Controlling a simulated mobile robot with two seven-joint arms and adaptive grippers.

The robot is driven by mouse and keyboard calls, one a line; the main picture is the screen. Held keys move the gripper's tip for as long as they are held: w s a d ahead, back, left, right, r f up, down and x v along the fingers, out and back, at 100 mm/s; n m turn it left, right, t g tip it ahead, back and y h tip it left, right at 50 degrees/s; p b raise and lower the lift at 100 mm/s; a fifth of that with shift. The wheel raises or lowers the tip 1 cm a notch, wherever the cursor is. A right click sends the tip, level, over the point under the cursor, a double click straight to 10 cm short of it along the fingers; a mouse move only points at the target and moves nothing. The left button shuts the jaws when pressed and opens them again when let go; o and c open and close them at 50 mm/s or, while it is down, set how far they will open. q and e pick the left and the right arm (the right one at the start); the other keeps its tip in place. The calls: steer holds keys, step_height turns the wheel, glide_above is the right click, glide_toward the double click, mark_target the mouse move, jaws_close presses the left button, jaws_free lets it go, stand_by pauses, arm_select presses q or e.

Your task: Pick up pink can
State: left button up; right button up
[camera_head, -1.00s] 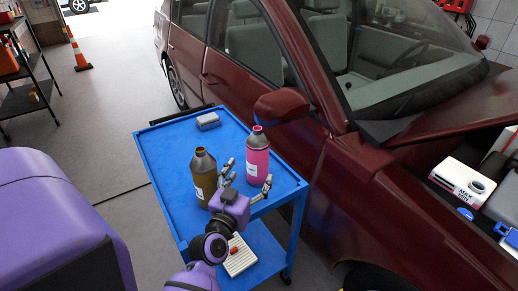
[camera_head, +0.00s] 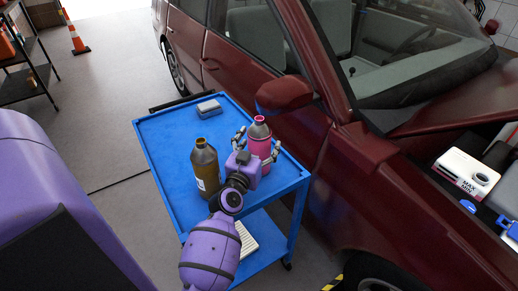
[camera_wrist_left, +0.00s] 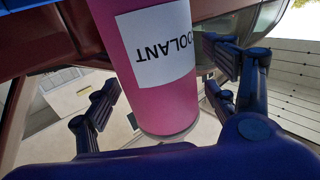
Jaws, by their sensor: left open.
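The pink can (camera_head: 259,138) stands upright on the blue cart top (camera_head: 160,145), near its right edge, with a grey cap area and a pink rim on top. My left gripper (camera_head: 257,147) is open, with one finger on each side of the can. In the left wrist view the pink can (camera_wrist_left: 163,100) lies between the spread fingers of my left gripper (camera_wrist_left: 165,92), and its white label reads "OOLANT". A gap shows between the can and the left finger. The right finger is close to the can; contact there cannot be told. My right gripper is not in view.
A brown bottle (camera_head: 205,168) stands just left of my left gripper. A grey block (camera_head: 208,108) lies at the cart's far end. The dark red car (camera_head: 330,190) and its mirror (camera_head: 285,93) are close beyond the cart's right side. The cart's left part is clear.

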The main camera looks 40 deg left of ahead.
arm_select(q)
steer(key=c, duration=1.9)
steer(key=shift+r, duration=0.1)
steer(key=shift+c, duration=0.3)
steer(key=shift+r, duration=0.1)
